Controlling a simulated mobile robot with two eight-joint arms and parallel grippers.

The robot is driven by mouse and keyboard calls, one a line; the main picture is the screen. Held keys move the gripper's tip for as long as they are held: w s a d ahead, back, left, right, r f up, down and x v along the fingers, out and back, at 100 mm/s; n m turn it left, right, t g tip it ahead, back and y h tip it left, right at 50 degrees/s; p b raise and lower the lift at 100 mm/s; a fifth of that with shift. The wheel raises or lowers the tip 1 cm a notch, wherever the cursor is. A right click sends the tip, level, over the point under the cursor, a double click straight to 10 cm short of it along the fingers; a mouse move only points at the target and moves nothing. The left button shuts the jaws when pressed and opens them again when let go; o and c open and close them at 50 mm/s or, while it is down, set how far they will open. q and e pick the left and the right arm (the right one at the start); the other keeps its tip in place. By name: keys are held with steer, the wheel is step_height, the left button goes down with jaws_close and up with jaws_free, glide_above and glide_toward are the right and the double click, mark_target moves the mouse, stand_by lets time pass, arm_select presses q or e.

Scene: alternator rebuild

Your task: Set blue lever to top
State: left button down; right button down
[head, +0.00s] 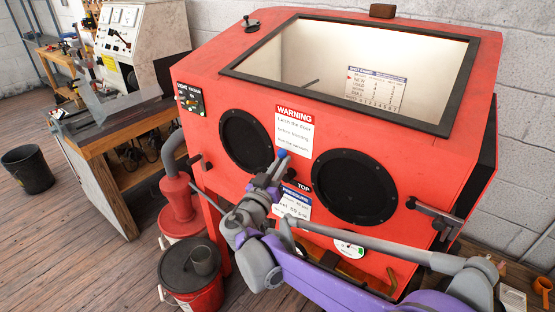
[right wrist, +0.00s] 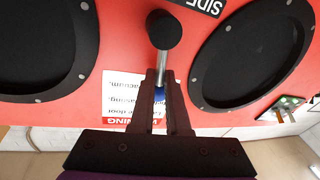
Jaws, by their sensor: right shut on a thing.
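The blue lever (head: 282,153) is on the front of the red blast cabinet (head: 225,85), between the two round black glove ports. Its blue tip points up, over the lower edge of the white warning label. My right gripper (head: 272,170) reaches it from below and is shut on it. In the right wrist view, the lever's black round pivot (right wrist: 165,30) and metal rod show, with a bit of blue between the fingers of my right gripper (right wrist: 160,88). A "TOP" label (head: 304,187) is just right of the gripper. My left gripper is not in view.
The glove ports (head: 246,140) and (head: 354,187) flank the lever. A black handle (head: 435,212) sticks out at the cabinet's right. A red bucket (head: 192,280) stands below left on the wood floor. A workbench (head: 110,140) is farther left.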

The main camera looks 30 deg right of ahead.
steer(key=m, duration=0.2)
steer(key=s+m+h+p, duration=0.1)
steer(key=shift+d+r, duration=0.3)
steer(key=m, duration=0.1)
steer(key=s+m, duration=0.1)
steer(key=m, duration=0.1)
steer(key=shift+s+d+f+h, duration=0.1)
steer(key=shift+d+f+h, duration=0.1)
steer(key=shift+h, duration=0.1)
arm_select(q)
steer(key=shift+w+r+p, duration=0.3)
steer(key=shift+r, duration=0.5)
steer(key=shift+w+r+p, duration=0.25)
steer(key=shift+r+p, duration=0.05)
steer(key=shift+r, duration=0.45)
arm_select(e)
steer(key=shift+s+d+f+m+g+h, duration=0.15)
steer(key=shift+s+f+m+g+h, duration=0.15)
steer(key=shift+m, duration=0.8)
steer(key=shift+s+d+f+m+g+h, duration=0.15)
steer(key=shift+s+m+g+h, duration=0.2)
steer(key=shift+m, duration=0.75)
steer(key=shift+s+d+f+m+g+h, duration=0.1)
steer(key=shift+s+f+m+g+h, duration=0.25)
steer(key=shift+m, duration=0.75)
steer(key=shift+r, duration=0.15)
